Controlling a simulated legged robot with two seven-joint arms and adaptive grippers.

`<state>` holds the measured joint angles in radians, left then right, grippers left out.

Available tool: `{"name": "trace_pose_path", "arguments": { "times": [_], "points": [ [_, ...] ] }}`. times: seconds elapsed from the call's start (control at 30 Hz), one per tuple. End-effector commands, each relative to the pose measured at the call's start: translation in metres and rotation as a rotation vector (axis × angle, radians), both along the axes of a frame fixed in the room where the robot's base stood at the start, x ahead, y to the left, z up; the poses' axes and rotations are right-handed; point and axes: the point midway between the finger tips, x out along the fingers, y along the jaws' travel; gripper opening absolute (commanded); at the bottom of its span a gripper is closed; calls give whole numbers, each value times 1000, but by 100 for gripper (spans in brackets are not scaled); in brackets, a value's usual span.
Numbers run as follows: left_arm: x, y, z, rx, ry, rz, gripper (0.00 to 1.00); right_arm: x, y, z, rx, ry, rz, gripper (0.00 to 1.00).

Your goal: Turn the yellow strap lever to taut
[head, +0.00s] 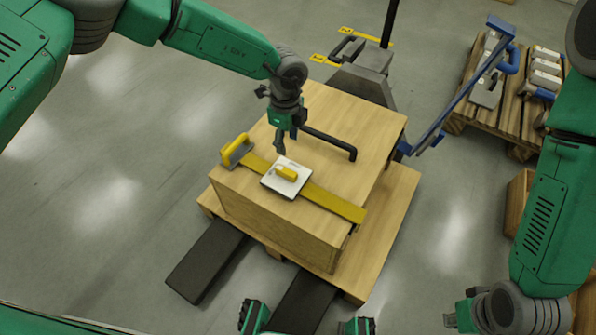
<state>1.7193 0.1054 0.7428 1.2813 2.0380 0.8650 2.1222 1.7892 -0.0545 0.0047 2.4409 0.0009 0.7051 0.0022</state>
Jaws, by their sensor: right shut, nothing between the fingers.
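A yellow strap (335,203) runs across the top of a wooden crate (290,225). A white plate (273,184) sits on the strap, with a short yellow lever (286,173) lying on it. A grey piece with a yellow handle (237,149) stands at the strap's left end. My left gripper (280,150) points down just above and behind the white plate, apart from the lever. Its fingers are too small to tell open from shut. My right gripper (455,317) is low at the right, far from the crate, shut and empty.
The crate stands on a pallet (385,215) with dark forks (207,262) in front. The left floor is clear.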

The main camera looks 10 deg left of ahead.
Motion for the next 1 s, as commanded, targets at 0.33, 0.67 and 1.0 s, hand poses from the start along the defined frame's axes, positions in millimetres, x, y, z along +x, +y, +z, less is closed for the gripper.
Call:
{"name": "trace_pose_path", "arguments": {
  "times": [0.33, 0.67, 1.0],
  "points": [
    [-1, 0, -63, 2, 4, 0, 40, 0, 0, -24, 0, 0, 0, 0],
    [-1, 0, -122, 1, 1, -2, 40, 0, 0, -46, 0, 0, 0, 0],
    [0, 0, -136, 1, 0, -2, 40, 0, 0, -51, 0, 0, 0, 0]
  ]
}}
